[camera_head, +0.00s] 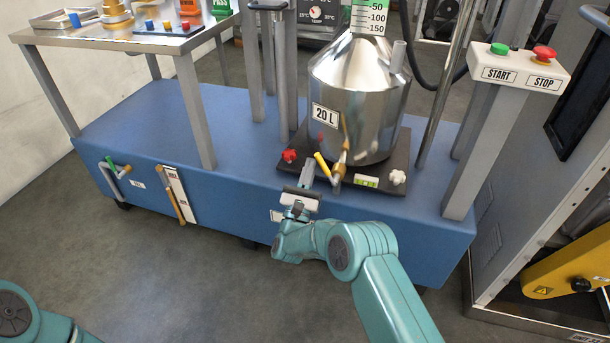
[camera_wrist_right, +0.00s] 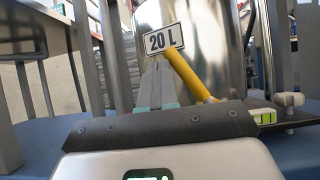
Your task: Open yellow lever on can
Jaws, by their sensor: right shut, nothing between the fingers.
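The shiny metal can (camera_head: 350,85) with a "20 L" label stands on a dark plate (camera_head: 390,170) on the blue platform. It fills the upper middle of the right wrist view (camera_wrist_right: 205,45). The yellow lever (camera_head: 322,164) sits on the brass tap (camera_head: 340,168) low at the can's front. In the right wrist view the lever (camera_wrist_right: 187,73) slants from upper left to lower right. My right gripper (camera_head: 308,170) is shut and empty, just left of the lever; its fingers (camera_wrist_right: 157,85) point toward the can. I cannot tell whether they touch the lever. My left gripper is out of view.
A red knob (camera_head: 290,156), a white knob (camera_head: 397,177) and a green level (camera_head: 366,181) are on the plate's front edge. A post with START and STOP buttons (camera_head: 515,70) stands right. Metal posts (camera_head: 283,75) rise left of the can. The floor in front is clear.

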